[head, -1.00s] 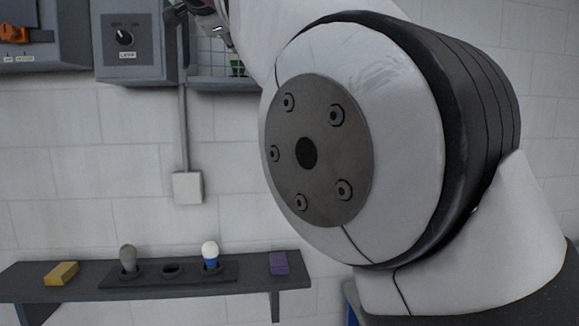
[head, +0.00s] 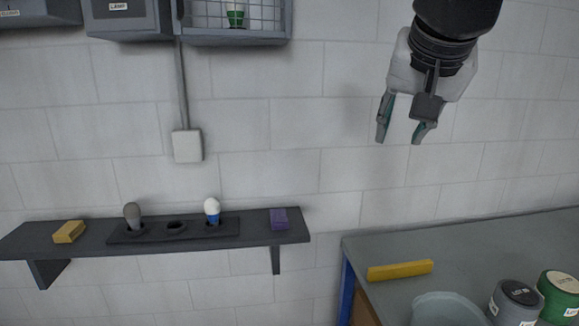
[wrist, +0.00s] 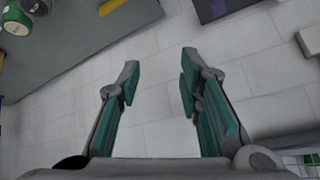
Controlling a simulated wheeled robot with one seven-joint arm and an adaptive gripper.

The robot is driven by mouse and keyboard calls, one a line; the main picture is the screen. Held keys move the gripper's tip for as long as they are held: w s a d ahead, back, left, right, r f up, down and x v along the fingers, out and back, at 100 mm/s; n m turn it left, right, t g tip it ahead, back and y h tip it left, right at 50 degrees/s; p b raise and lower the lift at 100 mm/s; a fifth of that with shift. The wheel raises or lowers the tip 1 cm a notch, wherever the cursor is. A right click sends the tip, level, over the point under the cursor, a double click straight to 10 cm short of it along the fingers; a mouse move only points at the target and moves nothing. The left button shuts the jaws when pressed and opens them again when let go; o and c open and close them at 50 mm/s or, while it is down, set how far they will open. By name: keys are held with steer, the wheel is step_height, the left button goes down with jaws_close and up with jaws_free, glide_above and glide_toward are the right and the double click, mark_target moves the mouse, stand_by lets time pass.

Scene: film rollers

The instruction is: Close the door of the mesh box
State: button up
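The mesh box (head: 237,39) is a grey wall-mounted box at the top of the head view, cut off by the upper edge. A wire grid shows in it, with a green and white object (head: 235,16) inside. I cannot tell the door apart or how far open it is. A corner with white grid shows at the lower right of the wrist view (wrist: 300,158). My gripper (head: 401,137) points down in front of the wall, to the right of and lower than the box. Its fingers are apart and empty, also in the wrist view (wrist: 160,72).
A table (head: 470,245) at right holds a yellow bar (head: 400,270), a bowl (head: 447,310) and jars (head: 516,301).

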steer(key=s+d+f+n+g, duration=0.1)
steer(key=s+f, duration=0.5)
steer(key=s+f+n+g, duration=0.1)
steer(key=s+f+n, duration=0.1)
steer(key=s+f, duration=0.3)
steer(key=s+d+f+n+y, duration=0.1)
steer(key=s+f, duration=0.5)
steer(key=shift+s+d+f+g, duration=0.3)
steer(key=shift+s+f+g, duration=0.05)
steer(key=shift+f+g, duration=0.05)
steer(key=shift+c, duration=1.4)
steer(key=shift+s+f+n, duration=0.2)
steer(key=shift+f+n, duration=0.05)
steer(key=shift+n, duration=0.05)
jaws_close()
